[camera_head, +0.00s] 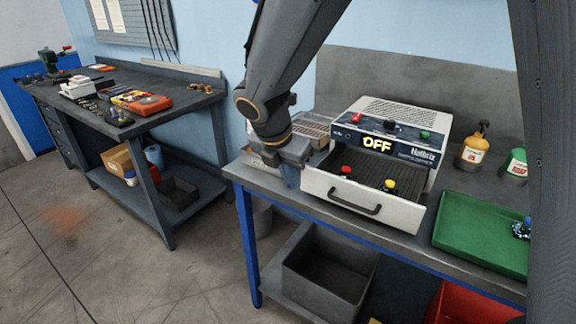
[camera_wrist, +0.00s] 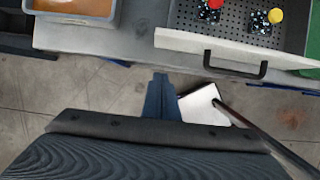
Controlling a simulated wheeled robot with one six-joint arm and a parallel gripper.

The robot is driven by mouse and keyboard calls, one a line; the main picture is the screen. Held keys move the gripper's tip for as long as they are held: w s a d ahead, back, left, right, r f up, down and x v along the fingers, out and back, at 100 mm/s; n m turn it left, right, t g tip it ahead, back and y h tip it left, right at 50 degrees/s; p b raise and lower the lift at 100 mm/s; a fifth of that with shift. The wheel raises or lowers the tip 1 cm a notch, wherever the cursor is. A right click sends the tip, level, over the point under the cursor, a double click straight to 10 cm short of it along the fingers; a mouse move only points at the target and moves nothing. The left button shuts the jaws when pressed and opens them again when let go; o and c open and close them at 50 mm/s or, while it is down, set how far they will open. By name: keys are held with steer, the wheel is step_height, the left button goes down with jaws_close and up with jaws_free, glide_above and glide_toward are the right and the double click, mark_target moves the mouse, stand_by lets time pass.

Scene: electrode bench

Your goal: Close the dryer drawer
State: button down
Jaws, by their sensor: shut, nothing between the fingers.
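The dryer (camera_head: 398,125) is a white box on the bench with an "OFF" display on its front. Its drawer (camera_head: 403,213) is pulled out, with a black handle (camera_head: 354,202) on the white front panel. A red-topped item (camera_head: 346,171) and a yellow-topped item (camera_head: 389,186) stand inside the drawer. In the wrist view, the drawer front (camera_wrist: 235,50) and handle (camera_wrist: 236,66) are at the upper right. My gripper (camera_wrist: 161,84) is shut and empty. It is left of the handle, and its tips point toward the bench edge. In the head view my gripper (camera_head: 291,176) is beside the drawer's left end.
A green tray (camera_head: 460,250) lies right of the drawer, with two bottles (camera_head: 474,148) behind it. A grey container with orange-brown contents (camera_wrist: 75,8) shows at the upper left of the wrist view. A grey bin (camera_head: 328,285) sits on the shelf below.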

steer(key=shift+w+d+f+p, duration=0.25)
steer(key=shift+w+d+f, duration=0.2)
steer(key=shift+w, duration=0.25)
steer(key=shift+w+d+f+p, duration=0.25)
steer(key=shift+w+d+f, duration=0.2)
steer(key=shift+w, duration=0.2)
steer(key=shift+w+d+f+p, duration=0.3)
steer(key=shift+w+d, duration=0.2)
steer(key=shift+w, duration=0.2)
